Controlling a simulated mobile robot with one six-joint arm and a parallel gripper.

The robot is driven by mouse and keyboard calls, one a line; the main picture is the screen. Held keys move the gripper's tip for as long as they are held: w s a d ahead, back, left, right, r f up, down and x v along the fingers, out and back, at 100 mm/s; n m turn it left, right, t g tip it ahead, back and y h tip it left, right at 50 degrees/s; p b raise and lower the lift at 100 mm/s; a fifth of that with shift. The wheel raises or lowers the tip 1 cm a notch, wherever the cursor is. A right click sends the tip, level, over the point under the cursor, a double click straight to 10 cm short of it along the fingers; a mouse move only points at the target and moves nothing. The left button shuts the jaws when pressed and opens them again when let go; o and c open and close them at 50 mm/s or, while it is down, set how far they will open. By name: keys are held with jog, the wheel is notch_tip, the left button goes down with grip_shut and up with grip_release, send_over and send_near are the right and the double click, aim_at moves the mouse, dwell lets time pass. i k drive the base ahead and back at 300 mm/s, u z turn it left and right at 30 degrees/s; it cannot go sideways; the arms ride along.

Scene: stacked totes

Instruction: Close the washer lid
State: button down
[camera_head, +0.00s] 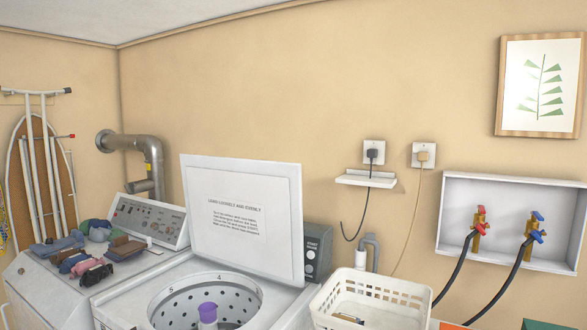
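The washer lid (243,248) is a white panel with a printed instruction label. It stands raised, nearly upright, at the back of the washer. The white washer (120,299) is at the bottom centre, and its round metal drum opening is uncovered. A bottle-like thing with a purple cap (208,312) shows in the drum opening; its lower part is cut off by the frame. My gripper is not in view.
Folded clothes (85,250) lie on the machine left of the washer. A white basket (370,297) stands close on the washer's right. A small wall shelf (366,180), hanging cords and a recessed tap box (462,186) are behind. A silver duct (150,152) is at left.

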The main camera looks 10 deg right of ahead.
aim_at(246, 215)
jog(key=u, duration=0.05)
jog(key=i, duration=1)
jog(key=z, duration=0.05)
